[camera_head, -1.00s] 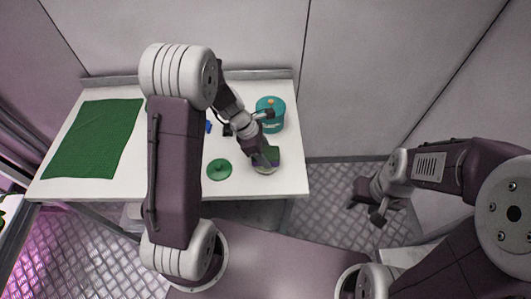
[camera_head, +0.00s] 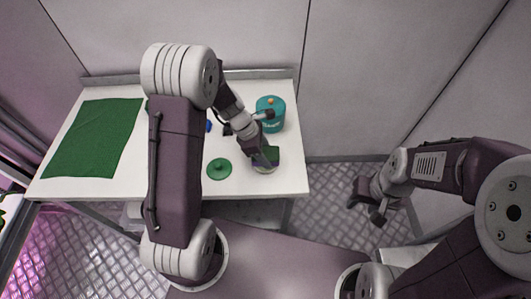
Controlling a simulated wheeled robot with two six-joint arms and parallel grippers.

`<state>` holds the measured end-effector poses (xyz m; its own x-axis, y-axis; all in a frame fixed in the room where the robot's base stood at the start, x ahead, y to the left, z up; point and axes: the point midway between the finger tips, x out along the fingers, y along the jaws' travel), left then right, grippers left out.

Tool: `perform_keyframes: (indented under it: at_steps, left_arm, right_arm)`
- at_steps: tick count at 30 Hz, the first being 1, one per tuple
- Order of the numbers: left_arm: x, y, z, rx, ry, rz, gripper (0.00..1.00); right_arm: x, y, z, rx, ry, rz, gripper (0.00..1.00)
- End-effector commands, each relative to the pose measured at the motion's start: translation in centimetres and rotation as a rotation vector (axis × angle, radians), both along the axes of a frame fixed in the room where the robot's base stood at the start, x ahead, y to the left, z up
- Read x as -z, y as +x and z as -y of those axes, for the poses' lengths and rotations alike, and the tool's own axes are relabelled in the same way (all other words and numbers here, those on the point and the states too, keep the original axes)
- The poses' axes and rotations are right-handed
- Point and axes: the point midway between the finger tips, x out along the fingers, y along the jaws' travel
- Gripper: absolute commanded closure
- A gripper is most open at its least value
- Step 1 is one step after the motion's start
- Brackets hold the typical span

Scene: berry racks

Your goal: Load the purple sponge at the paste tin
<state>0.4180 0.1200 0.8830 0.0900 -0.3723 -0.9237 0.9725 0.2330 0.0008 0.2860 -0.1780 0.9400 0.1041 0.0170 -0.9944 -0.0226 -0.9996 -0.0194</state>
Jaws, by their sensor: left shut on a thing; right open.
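My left gripper (camera_head: 266,160) is at the front right of the white table, low over a small round tin (camera_head: 266,169) with a pale rim. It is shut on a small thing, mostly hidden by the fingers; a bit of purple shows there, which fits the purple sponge. Whether the sponge touches the inside of the tin cannot be told. A green round lid with a knob (camera_head: 219,169) lies on the table just left of the tin. My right gripper (camera_head: 378,208) is open and empty, off the table to the right, above the metal floor.
A teal canister (camera_head: 270,122) with an orange knob stands behind the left gripper. A green mat (camera_head: 95,138) covers the table's left part. A small blue thing (camera_head: 209,126) is partly hidden by my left arm. A wall closes the table's back edge.

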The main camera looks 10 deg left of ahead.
Motion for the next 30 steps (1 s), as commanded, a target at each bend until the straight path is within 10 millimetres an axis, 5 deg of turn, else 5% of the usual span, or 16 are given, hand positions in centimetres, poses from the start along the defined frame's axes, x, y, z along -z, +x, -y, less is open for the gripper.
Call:
perform_keyframes:
  at_steps: [16,30]
  left_arm:
    - [-0.1,-0.1,0.0,0.002,0.001,-0.004,0.79]
    - [-4.7,-0.1,0.0,0.001,0.001,-0.002,0.79]
  right_arm:
    - [-0.2,0.0,0.0,0.000,0.000,0.000,0.56]
    - [-4.9,0.0,0.0,0.000,0.000,0.000,0.56]
